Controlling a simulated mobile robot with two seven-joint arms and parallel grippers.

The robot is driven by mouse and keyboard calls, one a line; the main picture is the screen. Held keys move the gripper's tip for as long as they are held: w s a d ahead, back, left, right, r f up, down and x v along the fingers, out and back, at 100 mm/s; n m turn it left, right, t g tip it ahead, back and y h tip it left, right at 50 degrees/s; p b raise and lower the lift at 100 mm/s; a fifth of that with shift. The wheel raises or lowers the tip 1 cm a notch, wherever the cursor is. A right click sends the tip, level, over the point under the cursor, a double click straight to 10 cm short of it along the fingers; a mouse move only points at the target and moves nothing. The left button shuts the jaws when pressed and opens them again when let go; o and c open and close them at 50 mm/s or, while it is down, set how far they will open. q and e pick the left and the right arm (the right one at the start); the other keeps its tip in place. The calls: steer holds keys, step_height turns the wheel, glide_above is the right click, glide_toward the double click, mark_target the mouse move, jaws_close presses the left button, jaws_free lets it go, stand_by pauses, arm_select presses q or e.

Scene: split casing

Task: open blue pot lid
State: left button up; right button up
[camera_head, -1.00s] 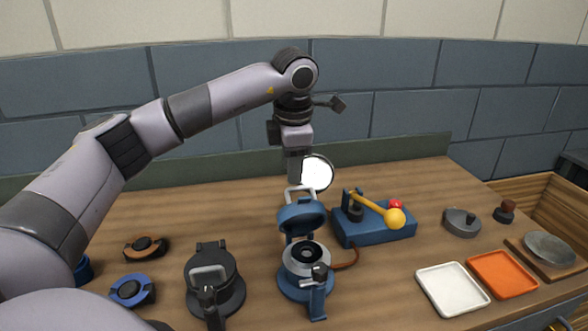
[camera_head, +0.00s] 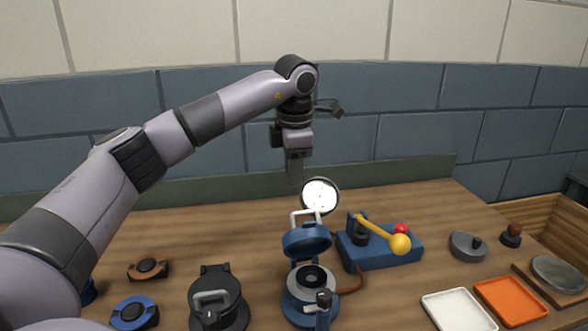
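The blue pot (camera_head: 297,308) stands on the wooden counter, a grey metal ring and dark opening showing on top. Its blue lid (camera_head: 307,240) is hinged up at the back and stands tilted open, with a pale loop handle (camera_head: 294,222) at its top. A latch lever (camera_head: 323,308) is at the pot's front. My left gripper (camera_head: 296,184) points down just above the handle and looks apart from it. Its fingers are seen edge-on, so I cannot tell whether they are open. My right gripper is not in view.
A round white gauge (camera_head: 320,195) stands behind the lid. A blue box (camera_head: 385,252) with a yellow lever (camera_head: 378,230) is to the right. A dark lidded pot (camera_head: 225,306) is to the left. White (camera_head: 458,311) and orange (camera_head: 511,300) trays lie at the right front.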

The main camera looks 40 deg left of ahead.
arm_select(q)
step_height(320, 180, up, 7)
steer(key=s, duration=0.1)
steer(key=shift+d+b, duration=0.35)
steer(key=shift+d, duration=0.1)
